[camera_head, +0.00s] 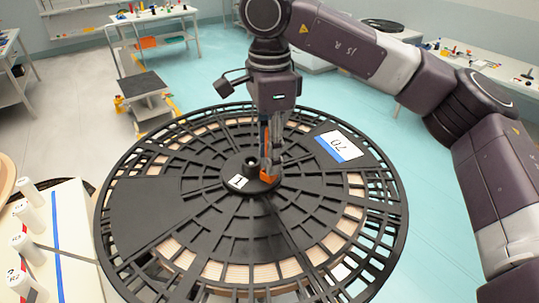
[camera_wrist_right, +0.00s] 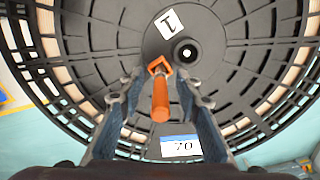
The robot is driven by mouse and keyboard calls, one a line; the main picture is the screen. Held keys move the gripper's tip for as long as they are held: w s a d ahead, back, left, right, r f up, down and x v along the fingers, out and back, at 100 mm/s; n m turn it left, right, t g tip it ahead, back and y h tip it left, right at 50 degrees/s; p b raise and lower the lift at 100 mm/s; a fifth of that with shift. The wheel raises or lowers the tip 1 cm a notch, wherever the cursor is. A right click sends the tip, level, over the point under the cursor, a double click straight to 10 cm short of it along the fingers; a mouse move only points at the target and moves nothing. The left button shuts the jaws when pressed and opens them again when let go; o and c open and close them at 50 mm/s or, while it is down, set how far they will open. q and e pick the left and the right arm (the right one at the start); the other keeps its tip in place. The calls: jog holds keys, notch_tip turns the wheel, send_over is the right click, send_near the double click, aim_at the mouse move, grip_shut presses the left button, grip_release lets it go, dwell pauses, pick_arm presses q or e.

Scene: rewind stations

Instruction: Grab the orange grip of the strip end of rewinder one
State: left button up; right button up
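The orange grip (camera_head: 269,178) sits near the hub of the large black reel (camera_head: 150,212), beside the white label marked 1 (camera_head: 237,182). In the right wrist view the grip (camera_wrist_right: 160,98) is a short orange cylinder with a squared orange end. My right gripper (camera_head: 271,165) points down over the hub, with its fingertips at the grip. In the right wrist view my right gripper (camera_wrist_right: 160,86) is open, one finger on each side of the grip, with visible gaps. The strip itself cannot be made out. My left gripper is not in view.
A blue and white label marked 70 (camera_head: 338,146) lies on the reel. White rolls (camera_head: 28,216) stand on a pale surface at the left. Tables with small items (camera_head: 155,22) stand at the back. The turquoise floor around the reel is mostly clear.

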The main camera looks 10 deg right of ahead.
jog(key=shift+a, duration=0.1)
jog(key=shift+c, duration=0.2)
jog(key=shift+c, duration=1.3)
grip_shut()
jog(key=shift+r, duration=0.15)
